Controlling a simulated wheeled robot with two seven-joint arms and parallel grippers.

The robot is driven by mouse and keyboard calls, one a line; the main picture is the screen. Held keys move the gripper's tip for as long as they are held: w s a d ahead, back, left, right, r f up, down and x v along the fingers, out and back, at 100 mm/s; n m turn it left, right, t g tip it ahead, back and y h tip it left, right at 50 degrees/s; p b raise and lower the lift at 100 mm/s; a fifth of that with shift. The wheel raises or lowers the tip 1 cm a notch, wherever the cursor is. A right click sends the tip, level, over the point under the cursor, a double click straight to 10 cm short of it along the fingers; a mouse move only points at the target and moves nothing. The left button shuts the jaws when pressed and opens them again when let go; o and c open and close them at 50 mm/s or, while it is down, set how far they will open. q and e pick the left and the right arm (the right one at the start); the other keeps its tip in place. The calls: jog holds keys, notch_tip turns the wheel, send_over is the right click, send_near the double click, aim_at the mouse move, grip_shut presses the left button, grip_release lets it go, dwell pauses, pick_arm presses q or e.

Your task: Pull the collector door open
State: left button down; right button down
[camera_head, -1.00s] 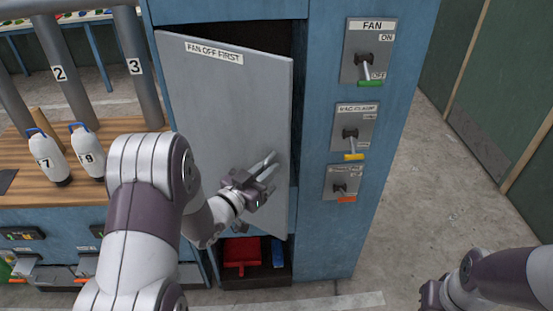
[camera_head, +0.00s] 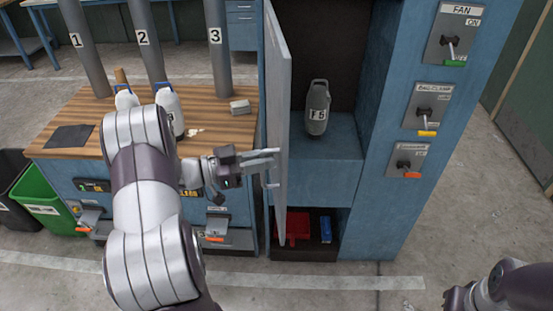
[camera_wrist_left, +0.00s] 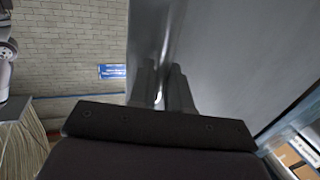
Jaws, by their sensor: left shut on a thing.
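The grey collector door (camera_head: 279,130) stands swung wide open and shows nearly edge-on in the head view. My left gripper (camera_head: 272,163) reaches the door's outer face from the left. Its fingers are shut on the door's handle (camera_head: 272,181), which is mostly hidden by them. In the left wrist view the two fingers (camera_wrist_left: 166,88) are close together against the grey door panel (camera_wrist_left: 225,60), with a small bright bit between them. Inside the open cabinet (camera_head: 338,135), a grey canister marked T5 (camera_head: 318,108) stands on the shelf. My right gripper is not visible; only part of that arm shows at bottom right.
A wooden bench (camera_head: 75,105) with white bottles (camera_head: 169,108), a small grey block (camera_head: 240,107) and numbered pipes (camera_head: 143,38) is left of the door. A red bin (camera_head: 297,226) sits low in the cabinet. Switch panels (camera_head: 452,38) line its right side. Floor in front is clear.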

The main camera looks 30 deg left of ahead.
pick_arm(q)
jog(key=shift+s+a+r, duration=0.1)
jog(key=shift+s+a, duration=0.1)
jog(key=shift+a, duration=0.25)
jog(key=shift+s+a+r, duration=0.1)
jog(key=shift+s+a, duration=0.1)
jog(key=shift+a, duration=0.25)
jog(key=c, duration=1.3)
grip_release()
jog(key=shift+c, duration=0.2)
jog(key=shift+f, duration=0.1)
jog(key=b+v, duration=0.3)
jog(key=v, duration=0.9)
jog(key=shift+s+a, duration=0.2)
